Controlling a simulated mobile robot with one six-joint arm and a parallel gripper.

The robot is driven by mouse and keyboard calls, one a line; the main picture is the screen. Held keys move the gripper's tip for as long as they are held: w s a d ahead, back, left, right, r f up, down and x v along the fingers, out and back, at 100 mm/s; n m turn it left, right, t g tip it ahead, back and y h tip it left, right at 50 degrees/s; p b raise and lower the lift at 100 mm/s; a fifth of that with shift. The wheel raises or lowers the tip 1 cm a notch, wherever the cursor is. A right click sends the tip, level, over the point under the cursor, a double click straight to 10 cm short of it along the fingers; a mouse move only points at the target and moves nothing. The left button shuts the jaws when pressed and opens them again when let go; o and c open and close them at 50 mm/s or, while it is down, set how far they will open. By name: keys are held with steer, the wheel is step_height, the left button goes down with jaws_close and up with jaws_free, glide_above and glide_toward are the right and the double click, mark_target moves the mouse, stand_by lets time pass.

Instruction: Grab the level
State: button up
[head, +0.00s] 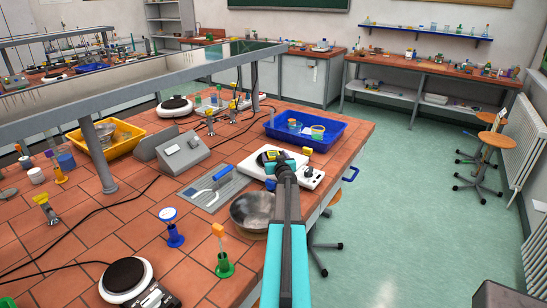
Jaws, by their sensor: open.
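My gripper (274,161) is at the far end of my teal and black arm, over the white hot plate device (308,176) near the bench's right edge. It is open. A small yellow and dark thing (268,155) shows at the fingertips. It may be the level, but it is too small to tell, and I cannot tell whether the fingers touch it. The arm hides part of the device.
A metal bowl (252,209) stands left of my arm. A blue tray (330,127) with small containers lies beyond. A blue-handled tool (210,184) lies on a grey mat (237,188). A grey instrument box (183,151) stands further left. Open floor (410,190) lies right of the bench.

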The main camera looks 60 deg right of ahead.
steer(key=c, duration=1.2)
steer(key=shift+r, duration=0.2)
steer(key=shift+r+b, duration=0.35)
steer(key=shift+r, duration=1)
steer(key=shift+s+a+r, duration=0.15)
steer(key=shift+s, duration=0.15)
steer(key=s+a+b, duration=0.2)
steer(key=s, duration=0.2)
steer(key=s+a+r+b, duration=0.1)
steer(key=s+a+b, duration=0.1)
steer(key=s, duration=0.3)
steer(key=s+a+b, duration=0.2)
steer(key=s, duration=0.3)
steer(key=shift+s+r+b, duration=0.1)
steer(key=shift+r+b, duration=0.2)
steer(key=shift+b, duration=0.05)
